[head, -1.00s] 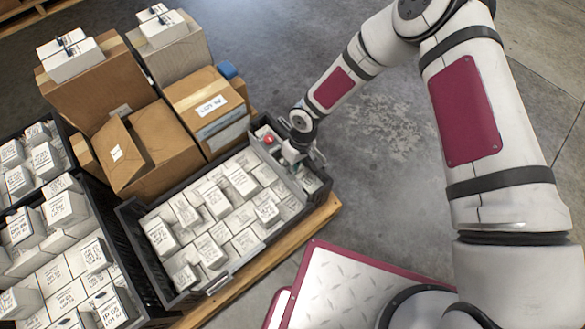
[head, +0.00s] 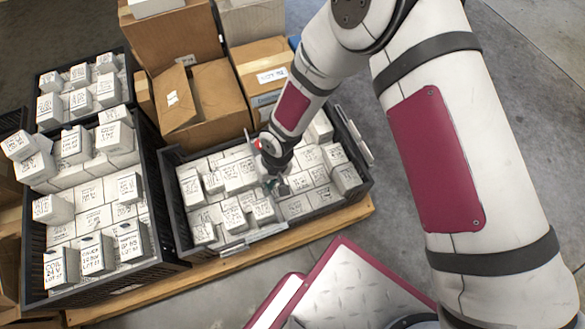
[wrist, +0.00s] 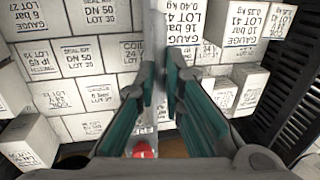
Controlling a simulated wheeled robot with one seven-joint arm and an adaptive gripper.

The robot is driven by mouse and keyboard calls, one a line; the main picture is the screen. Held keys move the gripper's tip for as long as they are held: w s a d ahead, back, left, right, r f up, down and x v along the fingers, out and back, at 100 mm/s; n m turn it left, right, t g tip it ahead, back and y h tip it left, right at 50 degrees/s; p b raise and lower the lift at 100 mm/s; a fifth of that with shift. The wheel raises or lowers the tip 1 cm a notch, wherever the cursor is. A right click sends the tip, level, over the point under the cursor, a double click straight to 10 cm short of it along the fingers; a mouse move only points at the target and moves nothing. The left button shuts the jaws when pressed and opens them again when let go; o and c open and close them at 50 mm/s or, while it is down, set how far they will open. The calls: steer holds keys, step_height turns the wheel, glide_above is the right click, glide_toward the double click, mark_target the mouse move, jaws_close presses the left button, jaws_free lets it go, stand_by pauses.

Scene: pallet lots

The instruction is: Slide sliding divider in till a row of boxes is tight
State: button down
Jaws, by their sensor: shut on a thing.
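The dark crate (head: 178,225) in the middle of the head view holds white labelled boxes (head: 205,190). My gripper (head: 272,186) is down among them, near the crate's middle. In the wrist view, my gripper's teal-padded fingers (wrist: 160,75) are shut on a thin pale upright strip, the sliding divider (wrist: 149,25). Boxes stand left of the divider (wrist: 82,58) in close rows, and others stand to its right (wrist: 184,28). A red spot (wrist: 143,151) shows near the finger bases. My arm hides much of the divider in the head view, and whether boxes touch it is unclear.
A taller dark crate (head: 165,215) full of boxes stands at the left, with another crate (head: 42,85) behind it. Brown cartons (head: 205,95) stand behind the middle crate. The wooden pallet edge (head: 320,222) runs along its front. Bare floor lies to the right.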

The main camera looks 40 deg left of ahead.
steer(key=shift+s+a, duration=0.45)
steer(key=shift+s, duration=0.4)
steer(key=shift+s+a, duration=0.45)
steer(key=shift+s, duration=0.35)
steer(key=c, duration=1.7)
jaws_free()
steer(key=shift+w, duration=0.1)
steer(key=r, duration=0.4)
steer(key=w+r, duration=0.1)
steer(key=r, duration=0.3)
steer(key=w+d+r, duration=0.1)
steer(key=r, duration=0.2)
steer(key=shift+d+r, duration=0.1)
steer(key=shift+r, duration=0.3)
